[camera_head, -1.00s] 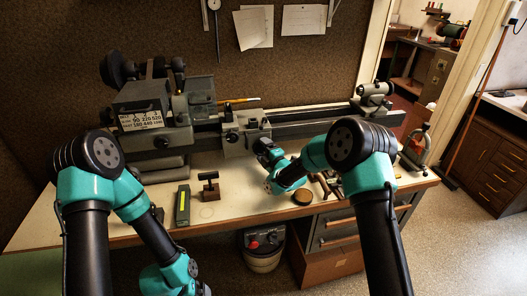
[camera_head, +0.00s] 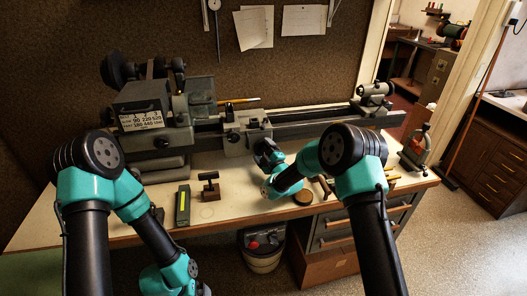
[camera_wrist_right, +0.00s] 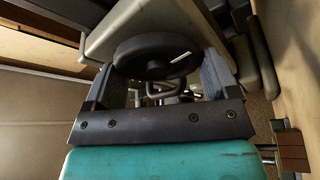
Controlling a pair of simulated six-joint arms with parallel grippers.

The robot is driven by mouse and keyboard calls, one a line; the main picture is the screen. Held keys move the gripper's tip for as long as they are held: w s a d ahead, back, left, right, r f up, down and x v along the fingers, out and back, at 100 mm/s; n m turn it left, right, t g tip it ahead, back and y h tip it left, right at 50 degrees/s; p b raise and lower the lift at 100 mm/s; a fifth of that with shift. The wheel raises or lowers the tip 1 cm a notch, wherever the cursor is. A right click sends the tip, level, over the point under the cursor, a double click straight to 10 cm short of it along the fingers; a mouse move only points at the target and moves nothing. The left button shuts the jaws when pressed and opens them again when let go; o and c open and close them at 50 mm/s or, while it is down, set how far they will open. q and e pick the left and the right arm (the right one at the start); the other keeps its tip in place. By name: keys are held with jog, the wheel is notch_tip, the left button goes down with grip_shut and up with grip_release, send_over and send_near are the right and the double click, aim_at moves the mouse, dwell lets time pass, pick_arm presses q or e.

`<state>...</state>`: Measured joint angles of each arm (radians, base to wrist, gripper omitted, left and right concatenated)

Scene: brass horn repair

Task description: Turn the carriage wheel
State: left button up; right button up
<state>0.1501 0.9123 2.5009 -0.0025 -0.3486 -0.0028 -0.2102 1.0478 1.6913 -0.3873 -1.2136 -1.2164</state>
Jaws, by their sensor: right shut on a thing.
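The carriage wheel (camera_wrist_right: 150,58) is a dark round handwheel with a pale handle or mark on its face. In the right wrist view it sits between the two fingers of my right gripper (camera_wrist_right: 160,68), which is shut on it. In the head view my right gripper (camera_head: 266,150) is at the front of the lathe carriage (camera_head: 240,142), and it hides most of the wheel. My left arm bends down to the bottom edge of the head view; its gripper is out of the picture.
The lathe (camera_head: 150,110) runs along the back of the bench (camera_head: 235,200), its bed reaching right to the tailstock (camera_head: 375,93). A dark green box (camera_head: 182,205), a small T-shaped tool (camera_head: 209,186) and a round tin (camera_head: 303,197) lie near the front edge.

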jog(key=shift+s+a+f, duration=0.15)
jog(key=shift+a+f, duration=0.05)
jog(key=shift+f, duration=0.3)
dwell(0.4)
jog(key=o, duration=0.8)
jog(key=shift+r, duration=0.1)
jog(key=shift+d+r, duration=0.1)
jog(key=shift+r, duration=0.05)
jog(key=shift+n, duration=0.3)
